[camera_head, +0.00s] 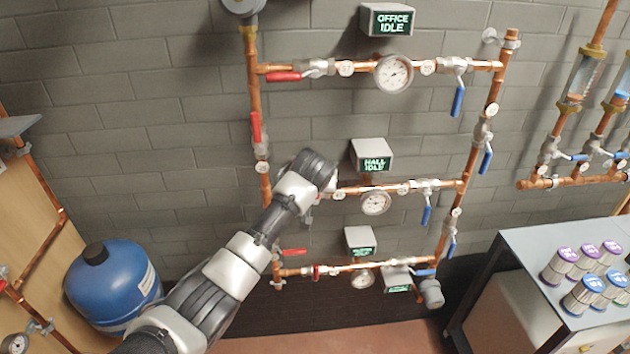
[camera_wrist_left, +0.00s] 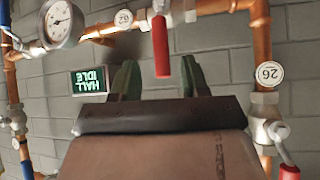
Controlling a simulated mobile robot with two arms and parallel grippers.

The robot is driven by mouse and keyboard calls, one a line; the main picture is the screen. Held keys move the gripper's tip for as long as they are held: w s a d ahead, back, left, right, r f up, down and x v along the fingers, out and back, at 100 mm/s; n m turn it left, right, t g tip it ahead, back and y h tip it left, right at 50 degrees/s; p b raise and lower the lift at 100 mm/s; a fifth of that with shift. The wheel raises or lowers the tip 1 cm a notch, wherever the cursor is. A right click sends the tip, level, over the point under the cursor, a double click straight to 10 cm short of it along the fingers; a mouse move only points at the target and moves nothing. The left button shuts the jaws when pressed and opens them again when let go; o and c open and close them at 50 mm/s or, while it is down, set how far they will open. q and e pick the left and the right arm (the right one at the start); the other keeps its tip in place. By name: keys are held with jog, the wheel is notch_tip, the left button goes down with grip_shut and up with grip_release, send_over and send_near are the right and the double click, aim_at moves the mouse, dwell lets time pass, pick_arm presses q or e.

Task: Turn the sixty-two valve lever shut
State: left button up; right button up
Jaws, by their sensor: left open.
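My left gripper (camera_head: 322,180) is at the left end of the middle pipe row in the head view, hiding the valve there. In the left wrist view the gripper (camera_wrist_left: 159,72) is open. A red valve lever (camera_wrist_left: 161,46) stands crosswise to its copper pipe, lined up between the two fingertips, with space on both sides. The scene is upside down in that view. A round number tag (camera_wrist_left: 124,18) sits beside this lever; its digits are too small to read surely. My right gripper is not in view.
A gauge (camera_head: 375,203) and the HALL IDLE box (camera_head: 371,155) are right of the gripper. Another red lever (camera_head: 256,127) is on the left vertical pipe. A blue tank (camera_head: 112,285) stands at lower left, a table with cans (camera_head: 520,250) at right.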

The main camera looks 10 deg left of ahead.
pick_arm(q)
jog(key=b+v, duration=0.1)
jog(key=v, duration=0.4)
jog(key=shift+s+r, duration=0.2)
jog(key=shift+r, duration=0.05)
jog(key=s+a+f+m+g+b, duration=0.1)
jog(key=s+f, duration=0.2)
jog(key=f, duration=0.9)
jog(key=s+a+f+g, duration=0.1)
jog(key=s+a+f, duration=0.1)
jog(key=f, duration=1)
jog(key=s+a+f+g+h, duration=0.1)
jog(key=s+a+f, duration=0.1)
jog(key=s+f, duration=0.65)
jog(key=s+a+f+g, duration=0.15)
jog(key=s+f, duration=0.45)
jog(key=f, duration=0.6)
jog(key=s+a+f+g, duration=0.1)
jog(key=s+f, duration=0.5)
jog(key=s, duration=0.7)
jog(key=s+a+f+m+g+b, duration=0.1)
jog(key=s+a+f, duration=0.2)
jog(key=s, duration=1.1)
jog(key=s+a+f+m+g+b, duration=0.1)
jog(key=s+a+f, duration=0.1)
jog(key=s+f, duration=0.7)
jog(key=s, duration=0.5)
jog(key=shift+f, duration=0.3)
